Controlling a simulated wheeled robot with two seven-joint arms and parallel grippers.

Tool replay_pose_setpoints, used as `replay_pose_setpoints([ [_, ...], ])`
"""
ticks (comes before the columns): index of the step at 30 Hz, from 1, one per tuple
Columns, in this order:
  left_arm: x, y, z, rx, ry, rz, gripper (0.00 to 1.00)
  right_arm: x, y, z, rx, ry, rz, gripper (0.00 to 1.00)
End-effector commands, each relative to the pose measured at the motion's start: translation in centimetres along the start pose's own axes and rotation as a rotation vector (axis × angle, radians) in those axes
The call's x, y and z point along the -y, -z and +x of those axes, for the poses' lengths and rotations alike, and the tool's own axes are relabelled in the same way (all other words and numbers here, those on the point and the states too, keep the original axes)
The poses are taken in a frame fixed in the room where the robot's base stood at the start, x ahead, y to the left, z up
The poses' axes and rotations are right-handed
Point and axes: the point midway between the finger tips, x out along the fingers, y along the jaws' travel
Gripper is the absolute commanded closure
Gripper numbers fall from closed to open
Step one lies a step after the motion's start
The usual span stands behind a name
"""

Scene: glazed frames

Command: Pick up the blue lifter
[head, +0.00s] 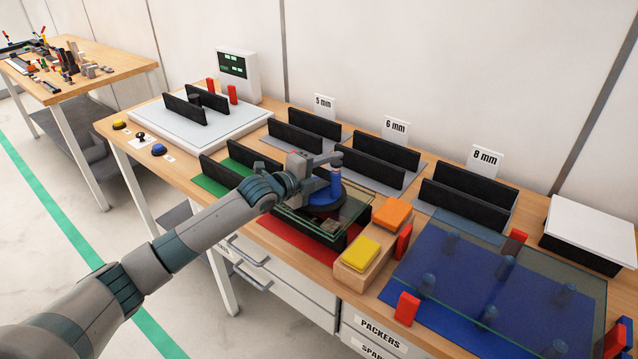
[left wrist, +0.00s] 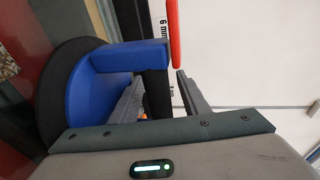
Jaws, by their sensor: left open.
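The blue lifter has a blue body (head: 336,185) over a black disc and stands on a glass pane (head: 290,207) above the red mat. In the left wrist view its blue part (left wrist: 103,80), with the black disc behind, fills the left side. My left gripper (head: 328,168) is at the lifter's upper part. A red piece (left wrist: 173,35) shows just beyond the fingertips. My right gripper is not in view.
A wooden block with yellow (head: 360,253) and orange (head: 394,213) pads stands right of the lifter. A glass pane over a blue mat (head: 430,318) lies further right. Black racks (head: 370,158) stand behind. A white platform (head: 200,125) is at the back left.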

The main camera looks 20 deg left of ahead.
Motion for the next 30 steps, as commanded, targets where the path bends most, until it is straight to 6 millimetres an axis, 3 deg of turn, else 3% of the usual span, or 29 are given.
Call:
replay_pose_setpoints([
  [11, -0.02, -0.01, -0.03, 0.000, 0.000, 0.000, 0.58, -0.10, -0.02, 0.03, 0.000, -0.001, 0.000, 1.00],
  [16, -0.03, -0.01, -0.03, 0.000, 0.000, 0.000, 0.99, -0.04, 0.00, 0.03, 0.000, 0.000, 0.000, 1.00],
  [30, -0.07, -0.01, -0.04, 0.000, -0.001, 0.000, 1.00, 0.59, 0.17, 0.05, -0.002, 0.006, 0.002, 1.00],
])
